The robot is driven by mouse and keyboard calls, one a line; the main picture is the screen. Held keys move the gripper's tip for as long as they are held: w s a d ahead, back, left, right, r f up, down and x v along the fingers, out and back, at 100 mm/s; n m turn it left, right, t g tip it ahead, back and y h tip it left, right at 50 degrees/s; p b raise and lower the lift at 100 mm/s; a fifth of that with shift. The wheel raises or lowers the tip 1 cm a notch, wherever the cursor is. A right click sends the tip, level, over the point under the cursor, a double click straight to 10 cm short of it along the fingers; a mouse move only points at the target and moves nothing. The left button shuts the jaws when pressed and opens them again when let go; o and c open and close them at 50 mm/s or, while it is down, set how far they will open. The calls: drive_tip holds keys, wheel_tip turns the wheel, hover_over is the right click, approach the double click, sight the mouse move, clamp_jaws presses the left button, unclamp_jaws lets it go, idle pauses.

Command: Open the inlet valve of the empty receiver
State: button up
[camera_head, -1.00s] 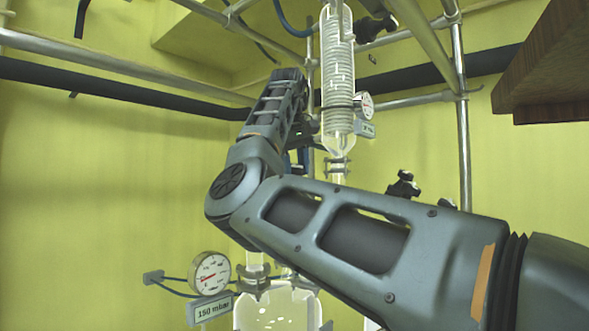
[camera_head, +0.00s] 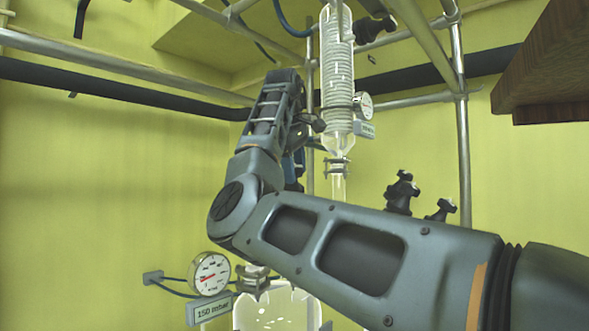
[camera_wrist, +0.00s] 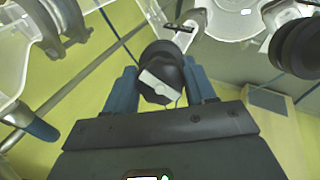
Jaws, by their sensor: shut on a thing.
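In the wrist view my gripper (camera_wrist: 160,76) has its two blue fingers on either side of a round black valve knob (camera_wrist: 168,58) with a pale grey marking, and it is shut on that knob. In the head view only a little blue of my gripper (camera_head: 293,172) shows behind my arm, and the held knob is hidden there. A glass vessel (camera_head: 268,312) stands at the bottom of the head view, partly behind my arm. I cannot tell which receiver the held valve belongs to.
A glass coil condenser (camera_head: 338,75) with a small gauge (camera_head: 363,106) stands beside my arm. A dial gauge (camera_head: 209,273) above a 150 mbar label is at lower left. Black knobs (camera_head: 402,190) show behind my arm. Metal rods (camera_head: 462,150) and a wooden board (camera_head: 550,75) frame the right.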

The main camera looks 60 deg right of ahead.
drive_tip(key=o, duration=1)
drive_tip(key=v, duration=0.7)
drive_tip(key=shift+a+r+b, duration=0.15)
drive_tip(key=shift+r+b, duration=0.2)
drive_tip(key=shift+b, duration=0.05)
